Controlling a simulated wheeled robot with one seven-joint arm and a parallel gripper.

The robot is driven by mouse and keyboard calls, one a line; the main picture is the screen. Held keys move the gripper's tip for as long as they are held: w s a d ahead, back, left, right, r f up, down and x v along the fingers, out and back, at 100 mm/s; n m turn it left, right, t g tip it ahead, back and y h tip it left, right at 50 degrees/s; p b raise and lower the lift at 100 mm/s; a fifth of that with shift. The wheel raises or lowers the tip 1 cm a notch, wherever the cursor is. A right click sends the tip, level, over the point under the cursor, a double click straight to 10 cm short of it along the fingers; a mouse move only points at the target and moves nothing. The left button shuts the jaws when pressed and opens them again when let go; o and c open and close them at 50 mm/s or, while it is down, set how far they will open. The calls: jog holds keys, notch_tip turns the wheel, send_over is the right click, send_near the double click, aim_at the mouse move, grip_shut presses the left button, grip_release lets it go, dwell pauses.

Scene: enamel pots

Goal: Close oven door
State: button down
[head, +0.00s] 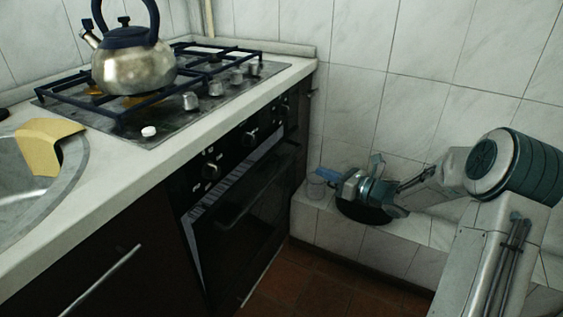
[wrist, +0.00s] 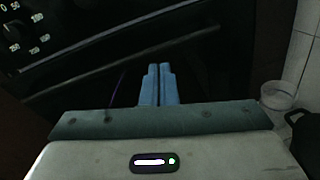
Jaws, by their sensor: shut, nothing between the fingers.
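The black oven (head: 215,175) is built in under the hob. Its door (head: 240,240) looks slightly ajar, with a pale striped gap along its top edge below the knobs. A dark handle bar (head: 255,187) runs across the door's upper part. In the wrist view the dark oven front (wrist: 60,75) fills the left and middle, with a long bar across it. My gripper (head: 322,173) is to the right of the oven, near the tiled wall. Its blue fingers (wrist: 160,84) are together and empty, pointing toward the oven front. Contact with the door cannot be told.
A tiled ledge (head: 340,222) runs along the wall, with a clear glass (head: 316,187) and a dark round pan (head: 362,211) on it near my gripper. A kettle (head: 133,66) stands on the hob. The red-brown floor (head: 310,278) before the oven is clear.

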jog(key=s+n+g+y, duration=0.1)
jog(key=n+y, duration=0.1)
jog(key=n, duration=0.1)
jog(key=n+b, duration=0.1)
jog(key=b, duration=0.2)
send_near(272, 155)
jog(key=shift+g+y, duration=0.4)
jog(key=x, duration=0.6)
jog(key=shift+w+a+f, duration=0.15)
jog(key=shift+w+a, duration=0.15)
jog(key=shift+w, duration=0.1)
